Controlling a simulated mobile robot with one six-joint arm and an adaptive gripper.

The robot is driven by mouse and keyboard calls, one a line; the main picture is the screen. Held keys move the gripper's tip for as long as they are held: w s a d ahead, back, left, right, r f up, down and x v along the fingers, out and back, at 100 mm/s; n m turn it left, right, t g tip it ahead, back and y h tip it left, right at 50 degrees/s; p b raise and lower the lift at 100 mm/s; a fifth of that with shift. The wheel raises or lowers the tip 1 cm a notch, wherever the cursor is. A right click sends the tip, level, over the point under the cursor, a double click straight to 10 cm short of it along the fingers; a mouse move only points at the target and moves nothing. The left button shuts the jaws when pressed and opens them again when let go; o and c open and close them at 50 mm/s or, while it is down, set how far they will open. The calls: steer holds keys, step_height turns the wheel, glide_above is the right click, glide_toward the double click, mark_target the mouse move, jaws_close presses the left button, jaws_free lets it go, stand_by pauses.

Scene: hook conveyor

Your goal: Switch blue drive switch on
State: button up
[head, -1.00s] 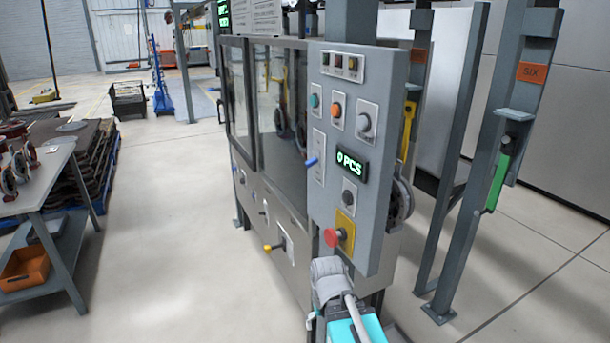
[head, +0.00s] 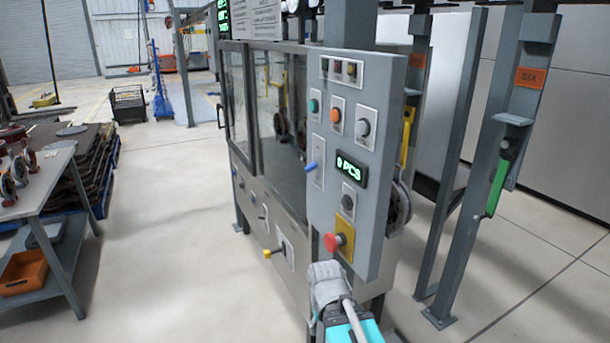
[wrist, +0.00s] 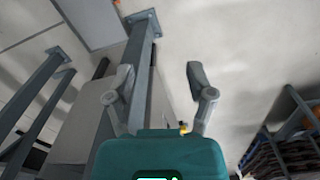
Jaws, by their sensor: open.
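The blue drive switch (head: 311,167) is a small blue lever on the left part of the grey control panel (head: 380,110), beside the green "0 PCS" display (head: 352,169). Its lever sticks out to the left of its plate. In the wrist view my gripper (wrist: 160,82) is open and empty, with the floor and a grey post beyond the fingers. The blue switch cannot be made out in the wrist view.
A red mushroom button (head: 332,242) on a yellow plate stands out low on the panel. A yellow-knobbed lever (head: 268,254) sticks out of the machine's lower front. Grey posts (head: 470,160) stand to the right. A table (head: 50,180) is at left, with clear floor between.

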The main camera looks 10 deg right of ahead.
steer(key=shift+w+d+r+n+h, duration=0.25)
steer(key=shift+w+n+h, duration=0.2)
steer(key=shift+w, duration=0.2)
steer(key=c, duration=0.4)
steer(key=w+r+n+h, duration=0.1)
steer(key=w+n, duration=0.1)
steer(key=w+d+r+n+h+p, duration=0.1)
steer(key=w+r+n+h, duration=0.1)
steer(key=w+d+r+n+h+p, duration=0.1)
steer(key=w+n+h, duration=0.1)
steer(key=shift+w+r, duration=0.25)
steer(key=shift+w, duration=0.15)
jaws_close()
steer(key=w+a+r+n+t+h+p, duration=0.1)
steer(key=w+a+r+n+h, duration=0.2)
steer(key=r, duration=0.4)
steer(key=w+a+r+n+t+h+p, duration=0.2)
steer(key=w+a+r+n+h, duration=0.1)
steer(key=w+r+n+h, duration=0.2)
steer(key=w+a+r+n+t+h+p, duration=0.2)
steer(key=w+a+r+n+h, duration=0.2)
steer(key=r, duration=0.6)
steer(key=w+n, duration=0.2)
steer(key=w, duration=0.1)
steer(key=shift+w, duration=0.4)
